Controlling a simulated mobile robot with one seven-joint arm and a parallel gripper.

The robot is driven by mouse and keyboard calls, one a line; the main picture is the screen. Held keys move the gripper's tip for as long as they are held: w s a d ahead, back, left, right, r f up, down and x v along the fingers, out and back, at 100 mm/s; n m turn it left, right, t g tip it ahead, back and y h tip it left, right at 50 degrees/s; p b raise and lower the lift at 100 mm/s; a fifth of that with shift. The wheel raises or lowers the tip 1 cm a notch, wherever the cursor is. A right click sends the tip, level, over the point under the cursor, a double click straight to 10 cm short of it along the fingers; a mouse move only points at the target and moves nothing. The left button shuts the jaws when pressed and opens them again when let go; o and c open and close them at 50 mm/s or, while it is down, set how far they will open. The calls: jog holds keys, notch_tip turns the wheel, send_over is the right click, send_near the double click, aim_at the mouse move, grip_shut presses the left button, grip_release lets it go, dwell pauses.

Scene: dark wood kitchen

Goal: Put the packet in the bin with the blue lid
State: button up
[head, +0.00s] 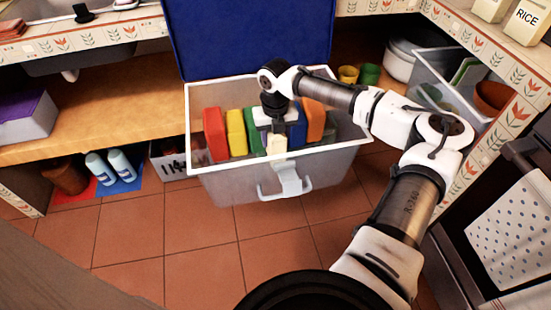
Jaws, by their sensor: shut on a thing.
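The bin (225,187) is a pale translucent box with a white front latch, and its blue lid (252,38) stands open at the back. Several upright coloured items stand in a row inside it. My gripper (277,132) points down inside the bin's opening, between the green and blue items. It is shut on a small cream-coloured thing, seemingly the packet (277,145), held near the front wall. The fingers and most of the packet are hard to make out, and I cannot tell whether it touches the bin's floor.
The red (215,133), yellow (236,133) and orange (313,120) items flank my gripper. Another open clear box (432,62) stands at right. A wooden shelf (110,98) runs behind the bin. Tiled floor (180,250) in front is clear.

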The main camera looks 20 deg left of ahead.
notch_tip(320, 180, down, 9)
jog(key=shift+f, duration=0.1)
dwell(0.3)
jog(key=shift+f, duration=0.1)
jog(key=o, duration=1.2)
notch_tip(320, 180, up, 12)
jog(key=shift+r, duration=0.15)
